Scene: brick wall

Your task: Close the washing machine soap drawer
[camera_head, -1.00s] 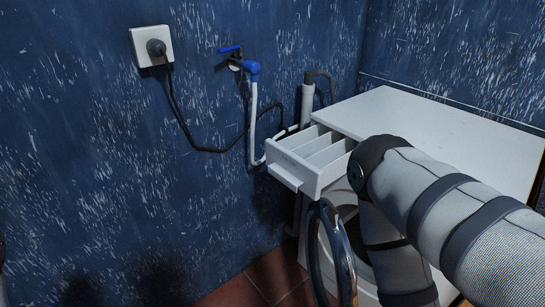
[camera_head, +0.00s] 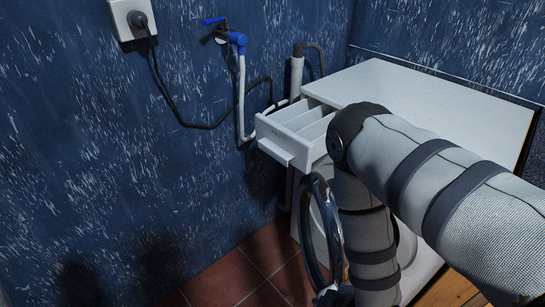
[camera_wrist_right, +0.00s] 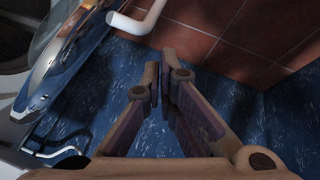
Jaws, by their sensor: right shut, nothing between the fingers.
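The white soap drawer (camera_head: 284,148) is pulled out at the top left front of the white washing machine (camera_head: 425,105), its compartments open to view. My right arm covers part of the machine's front in the head view. My right gripper (camera_wrist_right: 163,80) is shut and empty in the wrist view, low by the round door and apart from the drawer. In the head view its fingers are not clearly visible. The machine's door (camera_head: 310,235) stands open below the drawer, and its rim also shows in the wrist view (camera_wrist_right: 62,55). My left gripper is out of view.
A blue wall (camera_head: 90,170) runs along the left, with a socket and plug (camera_head: 135,19), a blue tap (camera_head: 237,40) and a white pipe (camera_head: 296,78). Red floor tiles (camera_head: 225,285) lie below. Space left of the drawer's front is clear up to the wall.

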